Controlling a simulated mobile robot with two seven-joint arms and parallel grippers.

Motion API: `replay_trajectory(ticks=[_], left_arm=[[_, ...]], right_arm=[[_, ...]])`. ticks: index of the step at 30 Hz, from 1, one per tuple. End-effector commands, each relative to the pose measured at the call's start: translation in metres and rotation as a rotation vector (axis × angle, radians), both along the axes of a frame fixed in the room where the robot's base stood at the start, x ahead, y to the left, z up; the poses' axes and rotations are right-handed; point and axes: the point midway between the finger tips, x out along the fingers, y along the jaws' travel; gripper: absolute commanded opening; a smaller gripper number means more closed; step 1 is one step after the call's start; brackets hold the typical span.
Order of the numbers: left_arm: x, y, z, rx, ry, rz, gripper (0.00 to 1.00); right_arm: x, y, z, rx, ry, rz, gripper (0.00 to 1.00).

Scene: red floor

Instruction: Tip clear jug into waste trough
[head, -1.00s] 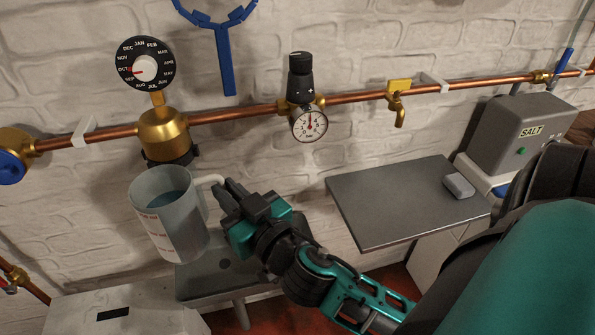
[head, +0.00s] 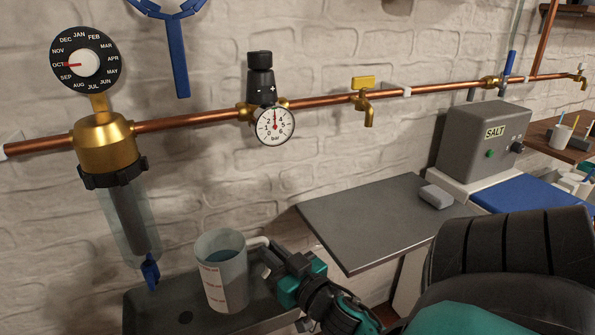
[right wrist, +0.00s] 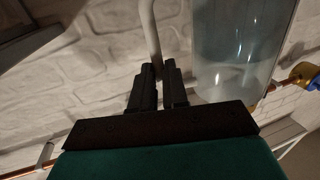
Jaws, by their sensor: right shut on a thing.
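The clear jug (head: 224,284) has red markings and a white handle, and bluish liquid shows inside. It is upright in the head view, in front of or above the dark grey waste trough (head: 140,318); I cannot tell the height between them. My right gripper (head: 268,262) is shut on the jug's handle, to the right of the jug. In the right wrist view the fingers (right wrist: 157,88) close on the white handle (right wrist: 151,35), with the jug's clear wall (right wrist: 232,60) at right. My left gripper is not in view.
A filter housing (head: 128,215) with a blue tap (head: 151,274) hangs from the copper pipe, left of the jug. A pressure gauge (head: 273,126) is above. A grey shelf (head: 375,222) holding a grey block (head: 436,196) lies to the right, beside a salt box (head: 482,142).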

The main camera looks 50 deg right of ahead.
Motion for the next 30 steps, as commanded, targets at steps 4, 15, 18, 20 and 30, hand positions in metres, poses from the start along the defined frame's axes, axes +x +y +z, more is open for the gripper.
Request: replay_trajectory(ticks=[4,15,18,20,30], left_arm=[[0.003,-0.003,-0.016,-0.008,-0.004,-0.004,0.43],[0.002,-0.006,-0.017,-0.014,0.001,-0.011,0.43],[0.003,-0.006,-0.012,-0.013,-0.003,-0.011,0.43],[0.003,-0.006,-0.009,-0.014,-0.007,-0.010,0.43],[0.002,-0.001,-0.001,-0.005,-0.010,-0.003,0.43]], right_arm=[[-0.015,-0.024,-0.028,-0.003,-0.006,-0.034,0.00],[-0.028,-0.042,-0.037,-0.005,-0.003,-0.059,0.00],[-0.028,-0.041,-0.035,0.000,0.004,-0.058,0.00],[-0.028,-0.041,-0.035,0.003,0.009,-0.057,0.00],[-0.029,-0.041,-0.033,0.020,0.047,-0.057,0.00]])
